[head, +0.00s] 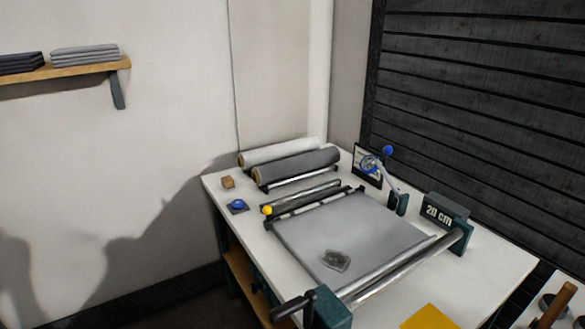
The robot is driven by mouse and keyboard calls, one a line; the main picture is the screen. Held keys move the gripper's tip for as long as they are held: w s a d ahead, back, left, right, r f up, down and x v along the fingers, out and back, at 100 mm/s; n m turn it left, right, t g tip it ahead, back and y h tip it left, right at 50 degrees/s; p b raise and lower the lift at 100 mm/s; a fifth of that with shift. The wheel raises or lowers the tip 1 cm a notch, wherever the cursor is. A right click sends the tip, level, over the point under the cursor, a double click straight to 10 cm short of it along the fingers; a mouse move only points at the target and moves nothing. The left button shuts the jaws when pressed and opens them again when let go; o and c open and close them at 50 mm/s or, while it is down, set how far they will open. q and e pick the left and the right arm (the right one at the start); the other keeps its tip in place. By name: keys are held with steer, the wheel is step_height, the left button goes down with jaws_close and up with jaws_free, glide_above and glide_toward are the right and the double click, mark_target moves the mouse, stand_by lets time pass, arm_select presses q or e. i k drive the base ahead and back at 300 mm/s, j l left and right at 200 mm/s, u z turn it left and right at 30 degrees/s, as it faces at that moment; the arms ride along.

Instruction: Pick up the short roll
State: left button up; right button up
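Two rolls lie side by side at the back of a white table (224,188). The rear one is a pale grey roll (283,150). In front of it is a dark grey roll (300,164) with a brown core end at its left. They look close in length, and I cannot tell which one is the short roll. Neither of my grippers shows in the head view.
A grey sheet (340,225) lies on the table between bars, with a small grey object (335,260) on it. A "20 cm" block (440,210), a blue-knobbed lever (388,151), a wooden block (228,182) and a yellow sheet (430,318) are nearby. A wall shelf (70,70) holds folded cloth.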

mark_target(252, 158)
steer(key=i+j+z, duration=0.1)
steer(key=z, duration=0.3)
steer(key=i+j+z, duration=0.1)
steer(key=z, duration=0.25)
steer(key=j+z, duration=0.25)
steer(key=z, duration=0.15)
steer(key=i+j, duration=0.05)
